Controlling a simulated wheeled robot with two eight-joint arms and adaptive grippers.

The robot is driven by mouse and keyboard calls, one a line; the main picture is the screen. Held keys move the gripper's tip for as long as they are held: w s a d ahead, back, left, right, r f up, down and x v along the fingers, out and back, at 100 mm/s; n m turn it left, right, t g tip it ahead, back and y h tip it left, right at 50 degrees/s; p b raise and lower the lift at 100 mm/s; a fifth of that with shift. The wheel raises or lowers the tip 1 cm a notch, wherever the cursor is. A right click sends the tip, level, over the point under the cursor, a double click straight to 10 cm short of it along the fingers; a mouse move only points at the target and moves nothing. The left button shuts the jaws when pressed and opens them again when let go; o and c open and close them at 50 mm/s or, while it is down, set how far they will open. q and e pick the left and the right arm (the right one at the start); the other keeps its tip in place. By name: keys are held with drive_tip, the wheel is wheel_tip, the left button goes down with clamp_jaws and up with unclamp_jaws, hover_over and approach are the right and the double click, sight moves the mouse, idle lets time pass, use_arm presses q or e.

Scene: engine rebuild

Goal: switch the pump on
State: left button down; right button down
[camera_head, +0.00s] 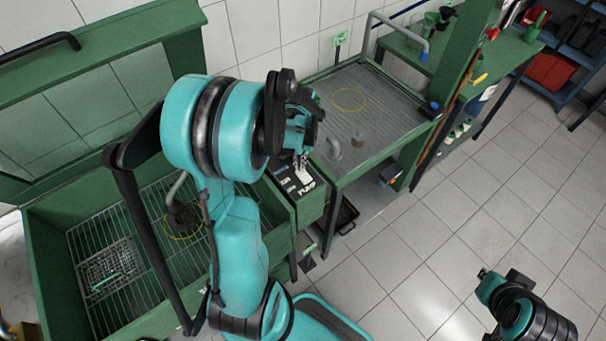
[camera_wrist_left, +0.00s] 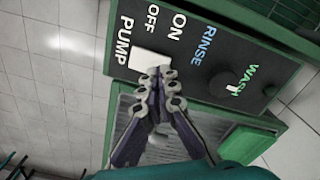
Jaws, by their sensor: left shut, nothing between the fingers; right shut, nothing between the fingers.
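The black control panel (camera_wrist_left: 200,60) carries the labels PUMP, OFF, ON, RINSE and WASH. The white pump switch (camera_wrist_left: 148,62) sits beside the OFF and ON labels. It also shows in the head view (camera_head: 303,176); I cannot tell which way it is set. My left gripper (camera_wrist_left: 158,76) is shut and empty, its fingertips at the lower right edge of the switch and hiding part of it. I cannot tell whether they touch it. In the head view the left gripper (camera_head: 299,152) is over the panel. My right gripper (camera_head: 485,279) is shut and empty, over the floor at lower right.
A green wash basin (camera_head: 40,245) with a wire rack and basket stands left of the panel. A green-framed table with a ribbed top (camera_head: 385,95) stands to its right. A small selector (camera_wrist_left: 232,89) is near the WASH label. The tiled floor at right is clear.

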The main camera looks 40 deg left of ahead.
use_arm(q)
drive_tip(key=shift+f+b, duration=0.95)
drive_tip(key=shift+f, duration=0.15)
idle(0.4)
drive_tip(key=shift+r, duration=0.15)
drive_tip(key=shift+r+p, duration=2.65)
drive_tip(key=shift+r, duration=0.8)
drive_tip(key=shift+d, duration=0.2)
drive_tip(key=s+d+m+t+b, duration=0.1)
drive_tip(key=s+d+t+b, duration=0.2)
drive_tip(key=d+b, duration=0.2)
drive_tip(key=s+d+m+t+b, duration=0.1)
drive_tip(key=s+d+t+b, duration=0.2)
drive_tip(key=d, duration=0.9)
drive_tip(key=t+b, duration=0.1)
drive_tip(key=b, duration=0.2)
drive_tip(key=shift+s+r+m, duration=0.25)
drive_tip(key=shift+s+m, duration=0.15)
